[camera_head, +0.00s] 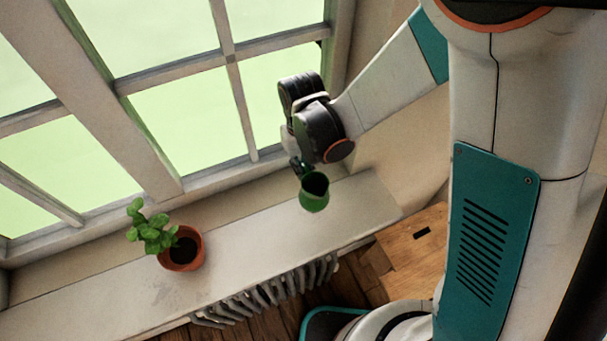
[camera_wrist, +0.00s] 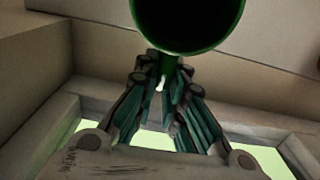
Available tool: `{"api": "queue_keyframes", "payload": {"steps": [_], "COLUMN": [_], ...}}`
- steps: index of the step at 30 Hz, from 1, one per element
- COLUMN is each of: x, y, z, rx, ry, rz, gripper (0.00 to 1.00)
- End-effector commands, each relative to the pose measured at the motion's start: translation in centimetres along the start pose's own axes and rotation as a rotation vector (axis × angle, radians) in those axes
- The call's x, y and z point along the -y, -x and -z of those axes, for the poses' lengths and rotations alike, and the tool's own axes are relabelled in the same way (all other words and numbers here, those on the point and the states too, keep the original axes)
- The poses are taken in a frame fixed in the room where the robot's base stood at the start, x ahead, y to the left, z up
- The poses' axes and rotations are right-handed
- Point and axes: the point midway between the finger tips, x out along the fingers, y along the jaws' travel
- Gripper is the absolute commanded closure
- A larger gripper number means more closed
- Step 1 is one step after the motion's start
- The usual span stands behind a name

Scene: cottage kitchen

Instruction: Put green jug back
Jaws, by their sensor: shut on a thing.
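The green jug (camera_head: 314,194) is at the right part of the windowsill in the head view, its dark opening visible. My gripper (camera_head: 299,166) is at the jug's upper left side and is shut on it. In the wrist view the green jug (camera_wrist: 187,22) fills the top middle, and the fingers of my gripper (camera_wrist: 165,72) come together just under its rim. From these views I cannot tell whether the jug's base touches the sill or hangs a little above it.
The pale windowsill (camera_head: 256,246) runs along the window (camera_head: 180,90). A potted plant (camera_head: 181,248) stands on it at the left. The sill between plant and jug is clear. A radiator (camera_head: 270,297) is below the sill, and a wooden surface (camera_head: 410,250) is at the right.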

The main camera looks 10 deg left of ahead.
Motion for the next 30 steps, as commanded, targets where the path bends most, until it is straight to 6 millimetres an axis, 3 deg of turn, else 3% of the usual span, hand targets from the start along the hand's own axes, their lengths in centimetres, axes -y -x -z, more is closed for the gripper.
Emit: {"api": "queue_keyframes", "payload": {"steps": [10,23,24,25,26,30], "x": [0.7,0.8,0.8,0.8,0.8,0.8], "y": [-4.2,-4.5,-4.4,-4.4,-4.4,-4.4], "z": [-0.6,-0.6,-0.6,-0.6,-0.6,-0.6], "rx": [0.000,0.000,0.000,0.000,0.000,0.000], "ry": [0.003,0.003,0.003,0.003,0.003,0.003], "rz": [0.000,0.000,0.000,0.000,0.000,0.000], "gripper": [1.00,1.00,0.81,0.74,0.70,0.70]}}
